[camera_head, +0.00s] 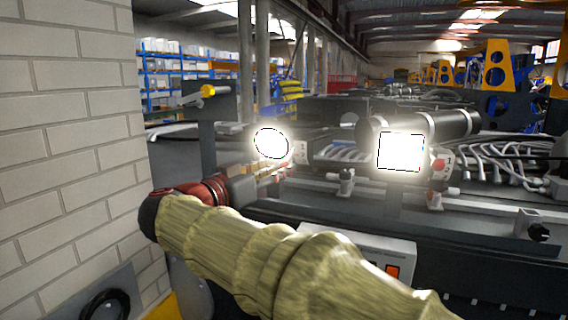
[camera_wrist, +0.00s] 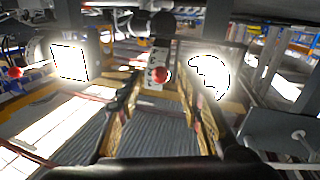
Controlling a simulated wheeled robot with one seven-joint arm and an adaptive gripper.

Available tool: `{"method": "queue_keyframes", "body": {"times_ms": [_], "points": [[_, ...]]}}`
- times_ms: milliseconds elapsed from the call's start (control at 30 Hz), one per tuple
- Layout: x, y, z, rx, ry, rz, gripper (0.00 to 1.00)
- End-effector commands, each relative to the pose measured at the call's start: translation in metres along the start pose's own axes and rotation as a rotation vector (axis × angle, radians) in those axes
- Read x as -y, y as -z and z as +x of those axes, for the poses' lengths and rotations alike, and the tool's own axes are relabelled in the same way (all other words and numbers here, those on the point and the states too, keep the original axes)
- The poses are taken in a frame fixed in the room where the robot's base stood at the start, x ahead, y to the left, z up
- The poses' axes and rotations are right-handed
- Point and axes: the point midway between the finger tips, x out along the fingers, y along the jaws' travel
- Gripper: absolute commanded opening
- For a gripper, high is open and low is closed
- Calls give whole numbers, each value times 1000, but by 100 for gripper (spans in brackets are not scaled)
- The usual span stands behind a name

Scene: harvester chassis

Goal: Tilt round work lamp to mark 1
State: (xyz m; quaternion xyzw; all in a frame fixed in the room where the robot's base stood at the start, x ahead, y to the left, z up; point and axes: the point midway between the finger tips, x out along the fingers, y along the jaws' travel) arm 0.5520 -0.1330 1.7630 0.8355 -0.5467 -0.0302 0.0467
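The round work lamp (camera_head: 271,143) is lit and glares white, left of the lit square lamp (camera_head: 400,151). In the wrist view the round lamp (camera_wrist: 209,78) is right of my fingers, partly covered by one. A pale scale plate (camera_head: 300,152) stands beside the round lamp; its marks are too small to read. In the wrist view a red knob (camera_wrist: 160,75) sits before this plate, in the gap between my fingertips. My gripper (camera_head: 272,172) is just below the round lamp. Its fingers (camera_wrist: 161,92) are apart; I cannot tell whether they touch the knob.
The square lamp (camera_wrist: 70,62) has its own plate with a red knob (camera_head: 439,164). A yellow-tipped lever (camera_head: 208,91) is at the upper left. A brick wall (camera_head: 65,130) bounds the left side. Hoses (camera_head: 510,160) and dark chassis beams fill the right.

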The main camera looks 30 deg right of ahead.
Motion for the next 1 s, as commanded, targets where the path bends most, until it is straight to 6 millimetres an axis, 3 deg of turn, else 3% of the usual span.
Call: {"method": "queue_keyframes", "body": {"times_ms": [233,600,1000], "points": [[0,0,29,1,-1,-3,36],[0,-1,34,1,1,-3,36],[0,-1,34,1,1,-3,13]]}}
